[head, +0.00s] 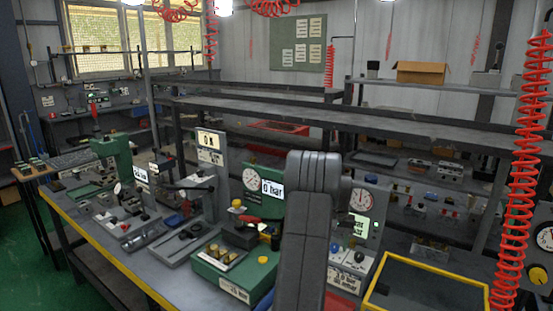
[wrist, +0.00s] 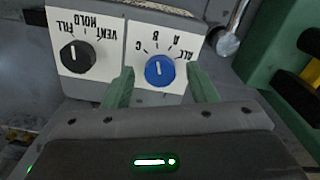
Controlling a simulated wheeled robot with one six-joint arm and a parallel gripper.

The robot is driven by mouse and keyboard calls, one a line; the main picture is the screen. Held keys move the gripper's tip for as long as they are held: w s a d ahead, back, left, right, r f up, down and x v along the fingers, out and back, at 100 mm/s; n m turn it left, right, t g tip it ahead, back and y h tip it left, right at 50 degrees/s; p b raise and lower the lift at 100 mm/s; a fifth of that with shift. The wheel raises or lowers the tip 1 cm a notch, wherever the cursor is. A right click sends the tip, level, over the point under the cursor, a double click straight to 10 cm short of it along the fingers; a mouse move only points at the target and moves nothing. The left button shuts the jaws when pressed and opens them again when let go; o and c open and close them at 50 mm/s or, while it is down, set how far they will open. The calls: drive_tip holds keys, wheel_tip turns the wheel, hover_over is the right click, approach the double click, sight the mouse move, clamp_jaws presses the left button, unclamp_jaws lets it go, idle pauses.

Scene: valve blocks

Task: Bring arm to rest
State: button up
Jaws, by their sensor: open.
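My gripper (wrist: 160,75) shows in the wrist view with its two green fingers apart and nothing held between them. The fingertips appear on either side of a blue knob (wrist: 159,71) on a white plate marked A, B, C and ALL. I cannot tell how much gap lies between fingers and knob. A black knob (wrist: 75,56) marked FILL, HOLD and VENT sits to the left on the same box. In the head view my grey arm (head: 310,200) stands in the foreground, bent at the top, and the gripper is hidden behind it.
A green block (head: 235,270) with brass fittings stands left of my arm. Gauge panels (head: 265,185) rise behind it. A yellow-rimmed tray (head: 430,285) lies at right. A red coiled hose (head: 525,170) hangs at far right. A bench shelf (head: 380,122) runs behind.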

drive_tip(key=m, duration=0.5)
drive_tip(key=shift+b, duration=0.3)
wheel_tip(320, 180, up, 14)
drive_tip(key=s+a, duration=0.1)
drive_tip(key=s, duration=0.1)
drive_tip(key=shift+a+n, duration=0.15)
drive_tip(key=shift+n, duration=0.15)
drive_tip(key=shift+a+r, duration=0.1)
drive_tip(key=shift+r, duration=0.1)
